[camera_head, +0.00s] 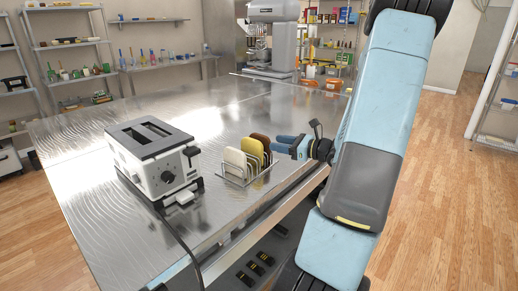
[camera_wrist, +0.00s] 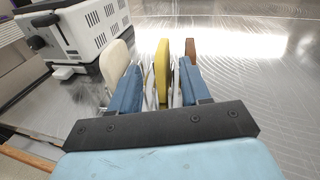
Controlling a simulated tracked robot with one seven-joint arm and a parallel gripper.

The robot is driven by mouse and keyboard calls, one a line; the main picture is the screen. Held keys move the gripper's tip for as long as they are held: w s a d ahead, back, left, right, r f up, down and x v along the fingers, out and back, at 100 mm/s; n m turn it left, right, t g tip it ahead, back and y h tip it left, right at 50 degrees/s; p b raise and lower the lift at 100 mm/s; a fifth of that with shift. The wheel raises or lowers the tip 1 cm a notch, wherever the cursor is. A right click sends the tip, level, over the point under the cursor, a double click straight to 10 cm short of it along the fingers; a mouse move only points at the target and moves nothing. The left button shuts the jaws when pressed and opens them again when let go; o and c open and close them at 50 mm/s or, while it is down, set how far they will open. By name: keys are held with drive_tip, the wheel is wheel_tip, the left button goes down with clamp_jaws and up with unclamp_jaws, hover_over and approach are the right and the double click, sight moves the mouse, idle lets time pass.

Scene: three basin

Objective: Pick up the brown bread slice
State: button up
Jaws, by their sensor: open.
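The brown bread slice (camera_head: 262,140) stands upright at the far end of a wire rack (camera_head: 235,181) on the metal table. In the wrist view the brown slice (camera_wrist: 190,47) shows just beyond my right finger, which partly hides it. A yellow slice (camera_head: 252,148) stands in the middle of the rack, and a pale slice (camera_head: 235,162) stands at the near end. My gripper (camera_head: 275,143) is open, just right of the rack in the head view. In the wrist view the yellow slice (camera_wrist: 162,66) appears between my blue fingers (camera_wrist: 159,76); contact cannot be told.
A white toaster (camera_head: 155,158) with a dark cord stands left of the rack. The table's right edge runs beneath my arm. The table's middle beyond the rack is clear.

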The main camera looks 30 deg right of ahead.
sight(260, 135)
drive_tip(key=d+f+m+t+h, duration=0.1)
drive_tip(key=d+m+t+h, duration=0.1)
drive_tip(key=d+m, duration=0.15)
drive_tip(key=shift+n, duration=0.35)
drive_tip(key=shift+f+x, duration=0.15)
drive_tip(key=shift+x, duration=2.05)
drive_tip(key=shift+f+x, duration=0.15)
drive_tip(key=shift+x, duration=2.05)
drive_tip(key=shift+f+x, duration=0.15)
drive_tip(key=shift+x, duration=2.05)
drive_tip(key=shift+c, duration=0.5)
clamp_jaws()
